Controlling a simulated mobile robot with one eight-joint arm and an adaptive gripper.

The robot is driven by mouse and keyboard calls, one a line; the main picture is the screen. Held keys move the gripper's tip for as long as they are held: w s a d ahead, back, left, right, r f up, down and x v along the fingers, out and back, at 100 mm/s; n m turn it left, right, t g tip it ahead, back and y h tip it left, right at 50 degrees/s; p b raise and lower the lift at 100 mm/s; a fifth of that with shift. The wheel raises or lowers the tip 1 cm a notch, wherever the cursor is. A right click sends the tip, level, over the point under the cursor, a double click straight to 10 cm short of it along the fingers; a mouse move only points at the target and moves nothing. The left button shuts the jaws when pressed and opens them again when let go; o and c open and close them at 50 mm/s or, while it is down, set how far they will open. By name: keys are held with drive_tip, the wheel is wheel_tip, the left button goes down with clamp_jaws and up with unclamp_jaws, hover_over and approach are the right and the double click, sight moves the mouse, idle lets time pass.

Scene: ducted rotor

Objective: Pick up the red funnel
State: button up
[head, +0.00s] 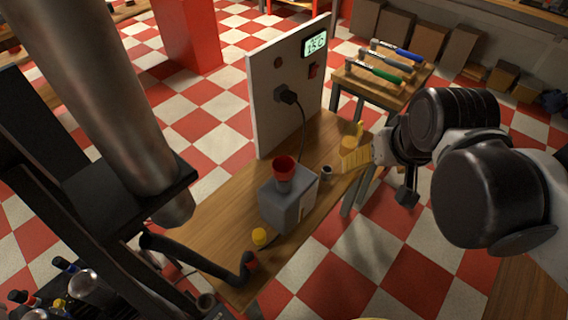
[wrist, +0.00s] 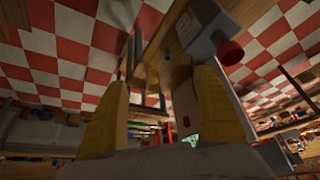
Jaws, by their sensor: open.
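The red funnel (head: 285,166) sits upright in the top of a grey box-shaped unit (head: 287,207) on the wooden bench. In the wrist view the red funnel (wrist: 230,52) shows at the upper right, outside the space between the fingers. My gripper (head: 345,154) has yellow fingers and is at the bench's right edge, to the right of the funnel and apart from it. In the wrist view my gripper (wrist: 165,78) has its fingers spread wide, with nothing held between them.
A white upright panel (head: 285,85) with a plug and display stands behind the unit. A small dark cup (head: 327,171) and a yellow knob-like piece (head: 259,236) are on the bench. A black hose (head: 195,262) lies at the front. A side table (head: 385,78) holds hammers.

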drive_tip(key=w+a+r+n+g+p, duration=0.1)
drive_tip(key=w+a+r+g+p, duration=0.15)
drive_tip(key=w+a+p, duration=0.5)
drive_tip(key=n+g+p, duration=0.2)
drive_tip(key=g, duration=0.1)
hover_over(284, 164)
drive_tip(key=shift+h, duration=0.4)
wheel_tip(284, 164, down, 5)
drive_tip(key=shift+d+f, duration=0.1)
wheel_tip(284, 164, down, 11)
drive_tip(key=b, duration=0.5)
drive_tip(key=shift+f, duration=0.1)
drive_tip(key=c, duration=1.4)
drive_tip(key=shift+r, duration=0.25)
